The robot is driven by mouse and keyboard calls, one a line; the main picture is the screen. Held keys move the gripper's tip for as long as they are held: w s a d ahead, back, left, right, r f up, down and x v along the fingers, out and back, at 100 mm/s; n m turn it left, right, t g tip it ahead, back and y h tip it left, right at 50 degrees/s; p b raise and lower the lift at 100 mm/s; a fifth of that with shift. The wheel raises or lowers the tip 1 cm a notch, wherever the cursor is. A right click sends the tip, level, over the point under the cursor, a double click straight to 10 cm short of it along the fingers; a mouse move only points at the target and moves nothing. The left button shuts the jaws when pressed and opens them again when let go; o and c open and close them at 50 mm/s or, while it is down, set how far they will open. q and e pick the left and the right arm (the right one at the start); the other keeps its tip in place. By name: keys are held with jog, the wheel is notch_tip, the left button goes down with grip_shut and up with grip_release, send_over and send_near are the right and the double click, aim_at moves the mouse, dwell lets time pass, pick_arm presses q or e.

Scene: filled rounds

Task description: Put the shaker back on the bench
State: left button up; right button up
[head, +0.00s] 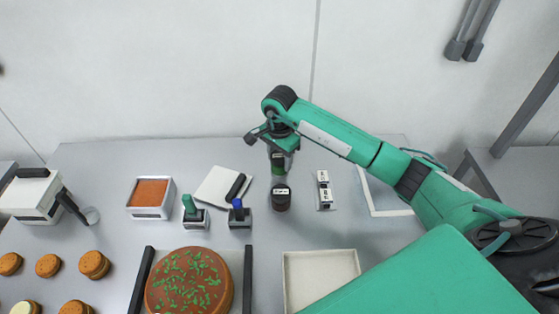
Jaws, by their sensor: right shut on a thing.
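My right gripper (281,147) reaches in from the right and is shut on a small shaker (278,165) with a green part, held above the back middle of the bench (330,235). A dark jar with a pale label on top (281,198) stands on the bench just below the shaker in the picture. I cannot tell whether the shaker's base touches the bench, as the jar partly overlaps that area. A large round brown cake (189,283) with green bits on top sits at the front. My left gripper is not in view.
Left of the jar are a blue-topped stamp (239,213), a green-topped stamp (194,213), a white board (218,187) and a tray of orange filling (150,195). A small labelled block (324,188) stands right. An empty square tray (320,275) lies in front. Several round cakes (48,266) are left.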

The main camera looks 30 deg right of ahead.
notch_tip(320, 180, down, 2)
jog(key=shift+f, duration=0.1)
jog(key=shift+f, duration=0.15)
jog(key=o, duration=1)
jog(key=shift+o, duration=0.2)
